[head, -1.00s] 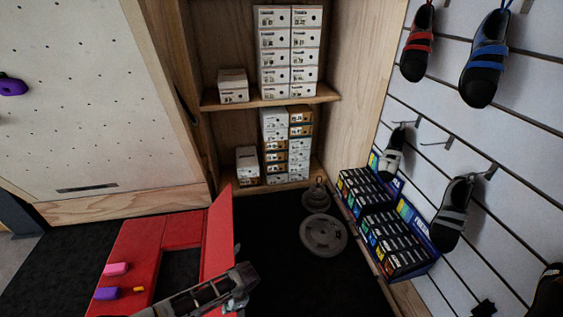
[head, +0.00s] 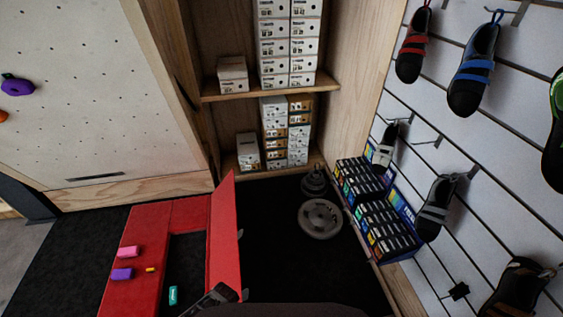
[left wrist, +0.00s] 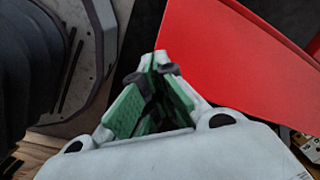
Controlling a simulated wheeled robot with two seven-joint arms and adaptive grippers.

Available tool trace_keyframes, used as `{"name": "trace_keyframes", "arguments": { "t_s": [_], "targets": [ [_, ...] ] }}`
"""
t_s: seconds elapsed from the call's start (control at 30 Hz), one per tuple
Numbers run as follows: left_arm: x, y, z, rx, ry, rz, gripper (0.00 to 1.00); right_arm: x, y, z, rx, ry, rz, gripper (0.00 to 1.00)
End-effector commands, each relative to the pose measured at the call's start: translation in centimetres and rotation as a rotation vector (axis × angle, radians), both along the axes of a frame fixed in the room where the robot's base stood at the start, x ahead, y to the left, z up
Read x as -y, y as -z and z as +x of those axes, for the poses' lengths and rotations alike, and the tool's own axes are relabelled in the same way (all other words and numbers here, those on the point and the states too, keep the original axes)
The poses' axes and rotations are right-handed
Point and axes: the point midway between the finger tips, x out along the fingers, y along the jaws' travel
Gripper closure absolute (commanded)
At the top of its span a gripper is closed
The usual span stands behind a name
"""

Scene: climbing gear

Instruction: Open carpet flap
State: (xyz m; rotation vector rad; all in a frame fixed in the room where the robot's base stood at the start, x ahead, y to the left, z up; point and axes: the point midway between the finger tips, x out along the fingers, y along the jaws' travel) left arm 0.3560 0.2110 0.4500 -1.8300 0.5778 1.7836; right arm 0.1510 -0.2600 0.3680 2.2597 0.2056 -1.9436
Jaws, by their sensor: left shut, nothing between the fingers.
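The red carpet flap (head: 222,240) stands raised, nearly upright, along the right side of a dark rectangular opening (head: 185,262) in the red mat (head: 140,225). In the left wrist view, the flap (left wrist: 235,50) fills the upper right as a smooth red sheet. My left gripper (left wrist: 157,62) is shut, with its green-padded fingers together and nothing between them. Its tips are close to the flap's edge; I cannot tell if they touch. In the head view, part of my left arm shows at the bottom beside the flap. My right gripper is not in view.
Pink (head: 130,251), purple (head: 122,274) and small orange (head: 150,269) blocks lie on the mat. A teal block (head: 173,295) lies in the opening. Weight plates (head: 320,219) and a box display (head: 385,225) stand right, near a shoe wall. Dark floor between is clear.

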Motion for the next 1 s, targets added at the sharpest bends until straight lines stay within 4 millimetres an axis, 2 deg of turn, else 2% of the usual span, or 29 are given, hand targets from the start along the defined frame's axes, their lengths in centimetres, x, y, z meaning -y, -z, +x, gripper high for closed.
{"name": "trace_keyframes", "arguments": {
  "t_s": [0.03, 0.37, 0.57, 0.8, 1.0],
  "targets": [
    [-0.2, -0.2, -1.3, 0.0, -0.027, -0.011, 1.0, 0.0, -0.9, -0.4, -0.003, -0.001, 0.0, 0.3],
    [-2.3, 1.1, -8.7, 0.031, -0.185, -0.051, 1.0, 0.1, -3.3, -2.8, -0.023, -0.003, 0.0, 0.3],
    [-3.5, 1.4, -14.3, 0.043, -0.277, -0.068, 1.0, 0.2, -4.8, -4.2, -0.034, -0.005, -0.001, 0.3],
    [-4.6, 1.1, -21.9, 0.051, -0.385, -0.081, 1.0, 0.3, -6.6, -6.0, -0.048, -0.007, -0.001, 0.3],
    [-5.1, 0.7, -26.6, 0.056, -0.444, -0.084, 1.0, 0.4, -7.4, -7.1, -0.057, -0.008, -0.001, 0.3]
  ]
}}
